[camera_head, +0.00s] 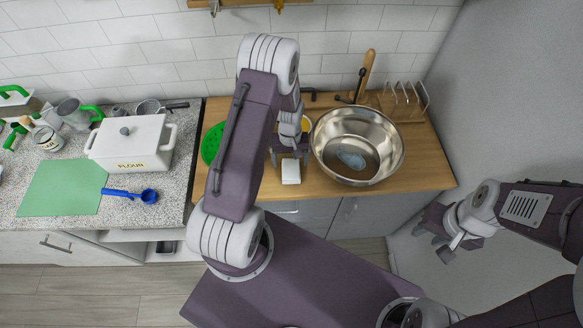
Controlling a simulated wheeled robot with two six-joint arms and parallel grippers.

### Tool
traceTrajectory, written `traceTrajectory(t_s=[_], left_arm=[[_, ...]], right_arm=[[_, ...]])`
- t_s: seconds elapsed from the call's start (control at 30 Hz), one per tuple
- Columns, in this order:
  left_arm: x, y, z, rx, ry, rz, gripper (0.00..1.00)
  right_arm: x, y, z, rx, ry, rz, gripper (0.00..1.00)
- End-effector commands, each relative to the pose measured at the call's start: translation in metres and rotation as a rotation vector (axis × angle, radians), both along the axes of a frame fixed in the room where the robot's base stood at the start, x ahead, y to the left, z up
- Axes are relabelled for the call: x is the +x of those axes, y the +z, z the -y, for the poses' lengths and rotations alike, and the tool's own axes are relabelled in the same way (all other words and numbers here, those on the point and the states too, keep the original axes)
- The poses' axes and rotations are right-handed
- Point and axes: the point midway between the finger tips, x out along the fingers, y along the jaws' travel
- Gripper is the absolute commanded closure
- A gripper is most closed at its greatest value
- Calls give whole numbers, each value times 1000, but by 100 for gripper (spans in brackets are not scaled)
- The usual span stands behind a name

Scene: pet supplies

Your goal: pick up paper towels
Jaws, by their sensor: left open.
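A small white block (291,172), which looks like the paper towels, lies on the wooden counter left of the steel bowl. My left gripper (290,155) is open and points down at the far edge of this block. The fingers seem to be close to it; I cannot tell whether they touch it. My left arm hides part of the counter behind and left of it. My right gripper (434,246) is off to the right, beyond the counter's front edge, with its fingers apart and empty.
A large steel bowl (388,128) with a bluish item inside stands right of the block. A green round item (211,143) lies left of my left arm. A wire rack (405,101) stands back right. The stone counter holds a white flour box (130,143), blue scoop (149,196) and green mat (60,190).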

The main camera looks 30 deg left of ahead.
Motion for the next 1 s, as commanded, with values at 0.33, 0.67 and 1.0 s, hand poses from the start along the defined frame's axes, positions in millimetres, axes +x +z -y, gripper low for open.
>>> traceTrajectory(t_s=[0.33, 0.67, 1.0], left_arm=[[6, -35, 1, -1, -1, -4, 15], [7, -53, 1, 1, -1, 1, 15], [7, -52, 1, 1, -1, 1, 79]], right_arm=[[0, 22, 0, 0, 0, 0, 64], [0, 23, 0, 0, 0, 0, 64], [0, 23, 0, 0, 0, 0, 64]])
